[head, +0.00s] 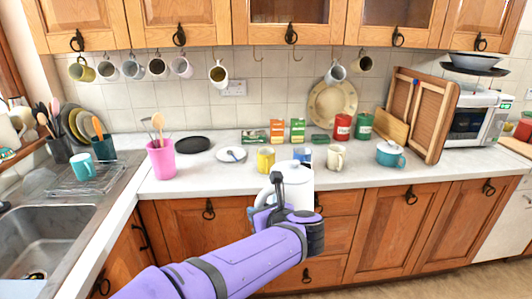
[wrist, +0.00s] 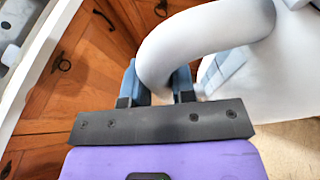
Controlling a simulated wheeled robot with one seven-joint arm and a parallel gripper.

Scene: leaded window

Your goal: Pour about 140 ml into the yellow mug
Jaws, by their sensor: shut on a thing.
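The yellow mug (head: 265,160) stands upright on the worktop; its inside is too small to read. My gripper (head: 268,204) is shut on the curved handle of a white lidded pot (head: 294,188), held in front of the worktop's front edge. The pot looks about upright, and its contents are hidden. The pot is nearer to the camera than the mug and a little to its right in the head view. In the wrist view my gripper (wrist: 158,84) has its blue fingers on both sides of the handle; the white pot body (wrist: 265,65) is at the right.
A cream mug (head: 335,158) and a blue item (head: 305,157) stand right of the yellow mug. A white plate (head: 231,155) and pink utensil holder (head: 161,160) are left of it. A teal pot (head: 391,154) is farther right. Mugs hang above the worktop.

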